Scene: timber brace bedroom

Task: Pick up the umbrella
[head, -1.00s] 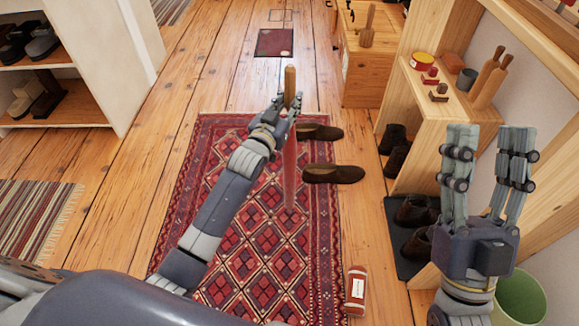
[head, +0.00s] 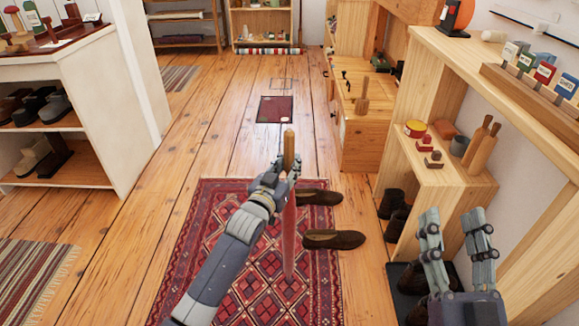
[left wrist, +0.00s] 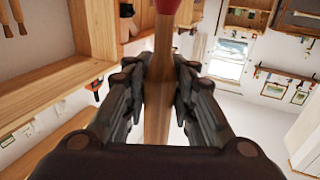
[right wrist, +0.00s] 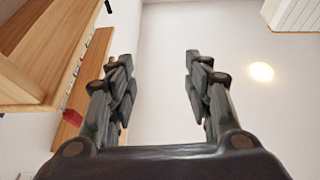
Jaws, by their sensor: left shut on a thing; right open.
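The umbrella (head: 289,235) is a closed red canopy with a wooden handle. It hangs upright, handle up, over the patterned rug in the head view. My left gripper (head: 284,172) is shut on its wooden handle, whose top sticks up above the fingers. In the left wrist view the wooden handle (left wrist: 158,95) runs between the fingers, with a bit of red at the top edge. My right gripper (head: 455,225) is open and empty, to the right near the shelf unit; it also shows open in the right wrist view (right wrist: 158,75).
A red rug (head: 215,240) lies below. Two brown shoes, one of them the nearer shoe (head: 335,240), lie on its right edge. A wooden shelf unit (head: 440,180) stands at right, a white shoe shelf (head: 135,100) at left. The plank floor (head: 215,110) beyond is mostly clear.

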